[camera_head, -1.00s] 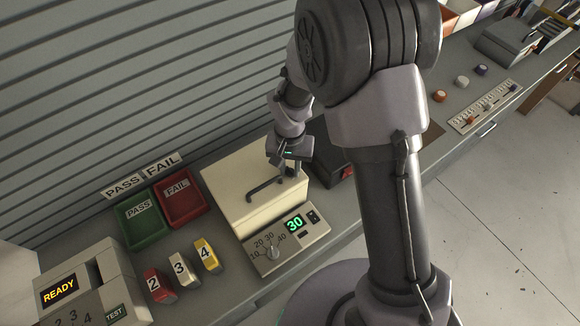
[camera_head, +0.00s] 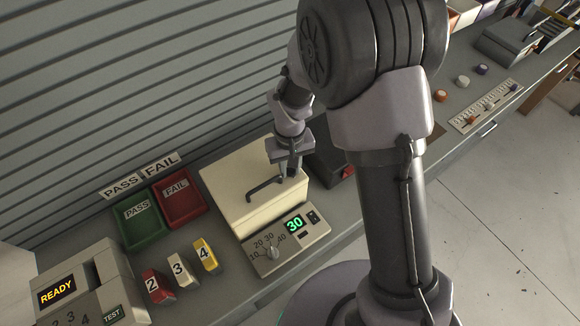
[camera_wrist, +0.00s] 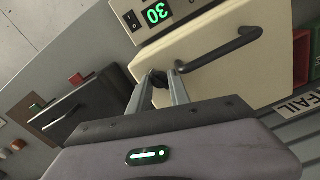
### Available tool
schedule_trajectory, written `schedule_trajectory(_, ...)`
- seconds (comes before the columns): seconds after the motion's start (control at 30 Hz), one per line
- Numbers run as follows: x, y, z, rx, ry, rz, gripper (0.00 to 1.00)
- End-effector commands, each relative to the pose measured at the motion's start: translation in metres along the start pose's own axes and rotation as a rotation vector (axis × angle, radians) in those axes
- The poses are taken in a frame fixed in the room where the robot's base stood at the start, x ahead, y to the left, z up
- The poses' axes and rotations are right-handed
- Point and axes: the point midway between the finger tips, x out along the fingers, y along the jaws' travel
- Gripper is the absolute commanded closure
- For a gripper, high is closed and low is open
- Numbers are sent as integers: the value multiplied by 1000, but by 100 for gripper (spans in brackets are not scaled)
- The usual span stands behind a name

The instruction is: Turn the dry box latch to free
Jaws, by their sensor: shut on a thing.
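The dry box (camera_head: 238,188) is a cream box with a dark bar handle (camera_head: 265,188) on its lid and a front panel reading a green 30. It also fills the upper middle of the wrist view (camera_wrist: 190,45). My gripper (camera_head: 292,174) points down at the lid's right end, beside the handle. In the wrist view my gripper (camera_wrist: 162,78) has its fingers closed around a small black latch (camera_wrist: 158,80) near the lid's edge. The fingers partly cover the latch, and its exact angle is hard to tell.
A dark box (camera_head: 328,158) stands right of the dry box. The green PASS tray (camera_head: 142,222) and red FAIL tray (camera_head: 182,200) lie to its left. Numbered blocks (camera_head: 180,270) and a READY tester (camera_head: 90,285) stand nearer the left front.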

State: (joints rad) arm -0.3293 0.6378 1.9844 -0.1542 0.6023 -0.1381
Motion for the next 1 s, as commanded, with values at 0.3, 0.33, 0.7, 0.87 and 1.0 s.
schedule_trajectory(0.3,0,0,-1,-215,2,0,100)
schedule_trajectory(0.33,0,0,-1,-236,2,0,100)
schedule_trajectory(0.7,-1,0,0,-482,2,0,100)
schedule_trajectory(0.87,-1,0,0,-585,2,0,100)
schedule_trajectory(1.0,-1,0,0,-672,2,0,100)
